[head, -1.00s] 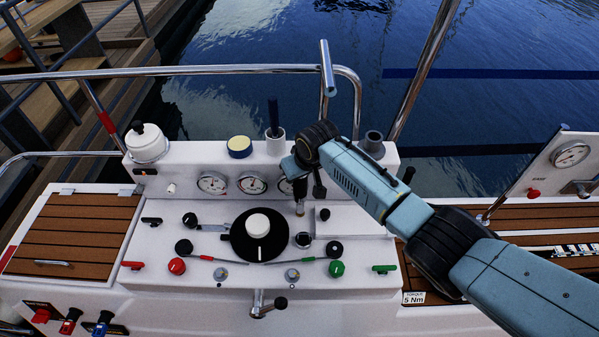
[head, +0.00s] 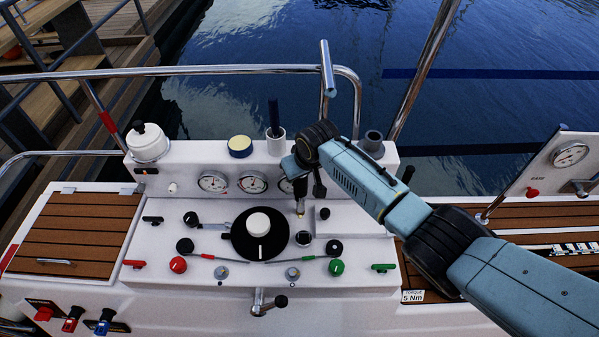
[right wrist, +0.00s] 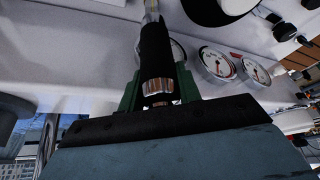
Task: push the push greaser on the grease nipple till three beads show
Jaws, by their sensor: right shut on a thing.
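The push greaser (right wrist: 155,48) has a dark body, a copper-coloured ribbed collar and a pale metal nozzle at the top of the right wrist view. My right gripper (right wrist: 158,82) is shut on it, with a green finger on each side. My right gripper (head: 301,183) is mostly hidden by my arm there. The grease nipple is not clearly visible at the nozzle's end, and I cannot make out any beads. My left gripper is not in view.
The white console (head: 345,222) carries a large black dial (head: 258,248), gauges (head: 252,183) and several knobs close to the greaser. A yellow-topped tin (head: 239,147) and a white cup (head: 276,142) stand on its upper ledge. A steel rail (head: 180,72) runs behind.

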